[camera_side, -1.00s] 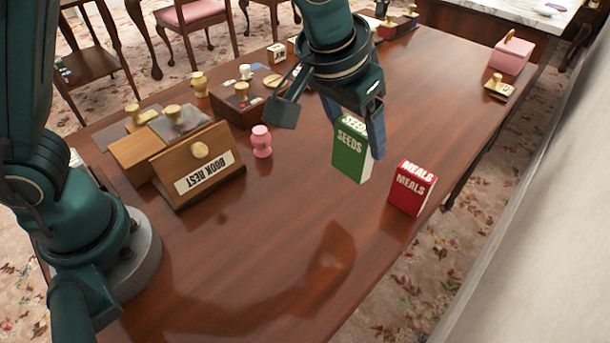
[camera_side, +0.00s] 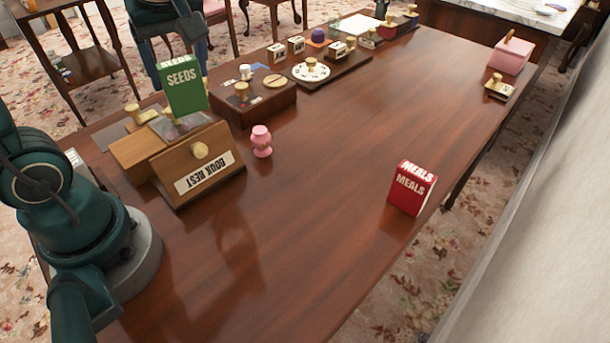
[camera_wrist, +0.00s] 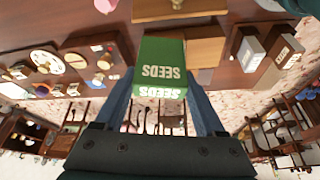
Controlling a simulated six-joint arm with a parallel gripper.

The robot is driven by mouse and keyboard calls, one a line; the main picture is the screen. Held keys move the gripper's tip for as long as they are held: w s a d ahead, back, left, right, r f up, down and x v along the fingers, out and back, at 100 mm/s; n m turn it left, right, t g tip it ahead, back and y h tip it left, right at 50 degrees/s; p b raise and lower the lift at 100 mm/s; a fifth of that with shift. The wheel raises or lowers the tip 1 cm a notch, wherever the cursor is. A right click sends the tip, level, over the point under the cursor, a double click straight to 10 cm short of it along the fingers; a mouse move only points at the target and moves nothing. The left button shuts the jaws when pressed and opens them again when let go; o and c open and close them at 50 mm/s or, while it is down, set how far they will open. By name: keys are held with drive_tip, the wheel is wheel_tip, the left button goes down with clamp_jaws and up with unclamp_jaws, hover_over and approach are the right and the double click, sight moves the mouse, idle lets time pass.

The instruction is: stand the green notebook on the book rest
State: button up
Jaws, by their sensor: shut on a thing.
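The green notebook (camera_side: 182,88), marked SEEDS, is held upright in the air above and behind the book rest in the side view. My gripper (camera_side: 180,40) is shut on it from above and behind. The wrist view shows the green notebook (camera_wrist: 161,68) between the two fingers of my gripper (camera_wrist: 162,98). The wooden book rest (camera_side: 200,165), with a BOOK REST label and a round brass knob on its front, stands on the table near my base. The notebook looks clear of it, though the exact gap is hard to tell.
A red MEALS book (camera_side: 412,188) stands at the table's right edge. A pink turned piece (camera_side: 261,141) stands just right of the book rest. A brown box (camera_side: 255,103) with brass knobs is behind it. The table's middle is clear.

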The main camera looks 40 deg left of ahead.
drive_tip(key=s+a+n, duration=0.1)
drive_tip(key=s+a+n+g, duration=0.1)
drive_tip(key=shift+s+r+n, duration=0.15)
drive_tip(key=shift+s+n, duration=0.15)
drive_tip(key=shift+s, duration=0.05)
drive_tip(key=shift+d, duration=0.1)
drive_tip(key=shift+f, duration=5.65)
drive_tip(key=shift+f, duration=0.35)
drive_tip(key=o, duration=1.4)
drive_tip(key=shift+c, duration=0.2)
drive_tip(key=shift+r, duration=0.1)
wheel_tip(320, 180, up, 10)
